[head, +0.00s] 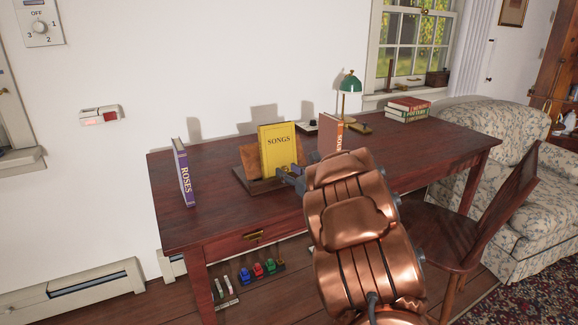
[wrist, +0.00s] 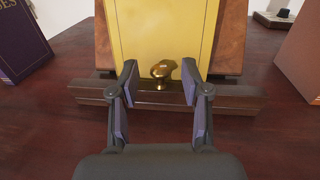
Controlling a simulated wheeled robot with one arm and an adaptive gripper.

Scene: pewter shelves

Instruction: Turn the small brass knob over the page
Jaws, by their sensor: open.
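The small brass knob (wrist: 163,70) shows in the wrist view, in front of the lower part of the yellow SONGS book. The yellow book (head: 278,147) stands upright on a wooden book stand (head: 256,184) on the desk; the stand's front ledge also shows in the wrist view (wrist: 230,101). My gripper (wrist: 160,82) is open, with one finger on each side of the knob. A gap shows between the knob and each finger. In the head view the knob is hard to make out beside my gripper (head: 294,172).
A purple ROSES book (head: 184,173) stands on the desk at left. A brownish book (head: 330,133) stands right of the stand, partly behind my arm. A green lamp (head: 349,83) and stacked books (head: 408,108) are farther back. A wooden chair (head: 490,215) is at the right.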

